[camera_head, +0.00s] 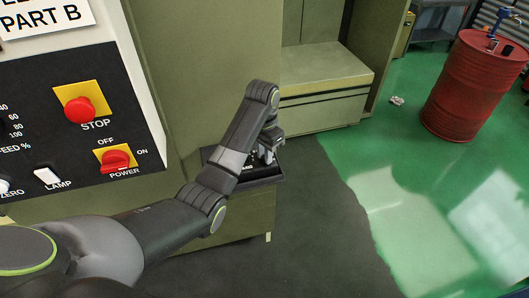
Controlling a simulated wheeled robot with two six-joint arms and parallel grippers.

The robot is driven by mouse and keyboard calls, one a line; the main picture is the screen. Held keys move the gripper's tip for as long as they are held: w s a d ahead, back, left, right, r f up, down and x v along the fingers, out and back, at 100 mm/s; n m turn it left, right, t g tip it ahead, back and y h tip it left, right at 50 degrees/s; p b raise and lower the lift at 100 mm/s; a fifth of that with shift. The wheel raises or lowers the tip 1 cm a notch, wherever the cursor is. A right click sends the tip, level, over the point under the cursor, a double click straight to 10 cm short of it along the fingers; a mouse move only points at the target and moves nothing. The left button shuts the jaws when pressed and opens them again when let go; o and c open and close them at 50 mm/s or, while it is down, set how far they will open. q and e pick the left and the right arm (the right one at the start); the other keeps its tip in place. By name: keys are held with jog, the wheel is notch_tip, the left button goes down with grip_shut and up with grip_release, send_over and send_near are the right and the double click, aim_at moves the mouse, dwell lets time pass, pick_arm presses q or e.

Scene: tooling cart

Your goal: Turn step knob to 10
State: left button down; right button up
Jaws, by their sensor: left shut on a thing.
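My left gripper (267,152) is at a small black control box (268,179) on the green machine, near the middle of the picture. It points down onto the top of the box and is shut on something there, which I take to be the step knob. The gripper and my left forearm hide the knob, so its pointer and scale cannot be read. A bit of white lettering shows on the box beside the gripper, too small to read. My right gripper is not in view.
A black panel at the left carries a red stop button (80,109), a red power switch (115,159) and a white lamp switch (46,177). A green machine ledge (325,72) stands behind the gripper. A red drum (474,88) stands far right. The floor between is mostly clear.

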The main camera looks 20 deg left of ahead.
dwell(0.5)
pick_arm(q)
jog(key=c, duration=1.3)
grip_release()
jog(key=shift+w, duration=0.1)
